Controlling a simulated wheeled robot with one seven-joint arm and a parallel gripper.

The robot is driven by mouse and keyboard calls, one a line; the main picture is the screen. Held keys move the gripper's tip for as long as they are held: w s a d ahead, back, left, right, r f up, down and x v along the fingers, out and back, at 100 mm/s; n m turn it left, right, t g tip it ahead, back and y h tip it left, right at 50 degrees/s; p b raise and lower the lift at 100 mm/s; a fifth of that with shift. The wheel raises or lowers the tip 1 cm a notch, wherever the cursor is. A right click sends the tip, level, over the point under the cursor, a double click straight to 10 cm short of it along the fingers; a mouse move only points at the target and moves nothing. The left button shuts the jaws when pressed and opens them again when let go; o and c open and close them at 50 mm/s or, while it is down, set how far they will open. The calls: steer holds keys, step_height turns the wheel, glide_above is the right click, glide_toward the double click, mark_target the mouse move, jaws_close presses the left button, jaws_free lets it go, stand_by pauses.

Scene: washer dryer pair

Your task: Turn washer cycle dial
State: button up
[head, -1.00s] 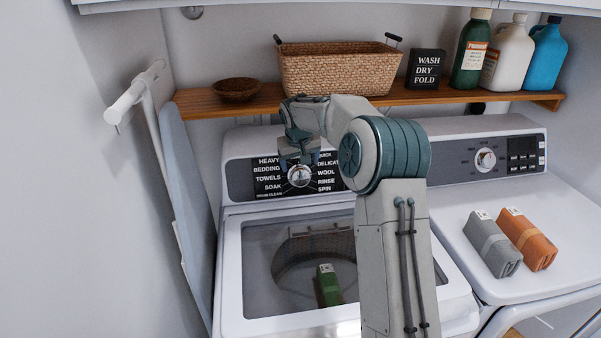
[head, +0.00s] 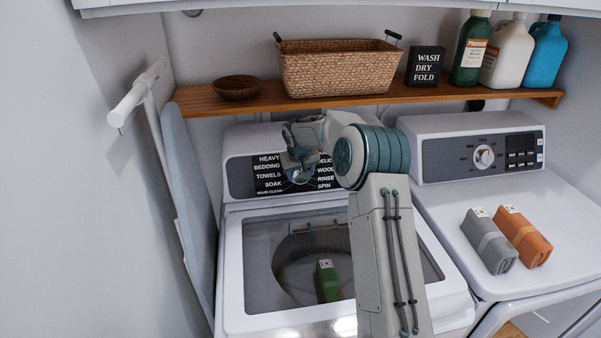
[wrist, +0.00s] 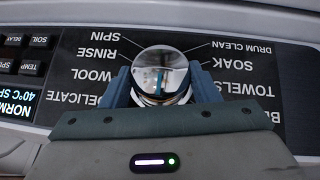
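The washer's cycle dial (head: 301,178) is a round chrome knob in the middle of the washer's dark control panel (head: 268,176). Cycle names such as HEAVY, TOWELS, RINSE and SPIN stand on both sides of it. My gripper (head: 299,167) is at the dial, tilted, and covers much of it in the head view. In the wrist view the dial (wrist: 160,72) sits between the two fingers of my gripper (wrist: 161,88). One finger lies against each side, with no clear gap. The lettering looks upside down there. I cannot make out a pointer on the dial.
The washer (head: 232,270) has a see-through lid with a green bundle (head: 327,282) under it. The dryer (head: 540,215) on the right carries grey (head: 488,242) and orange (head: 524,237) folded towels. A wooden shelf (head: 430,98) with a basket (head: 340,70) is above the panel.

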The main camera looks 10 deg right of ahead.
steer(key=shift+a+f+b, duration=0.1)
steer(key=shift+b, duration=0.2)
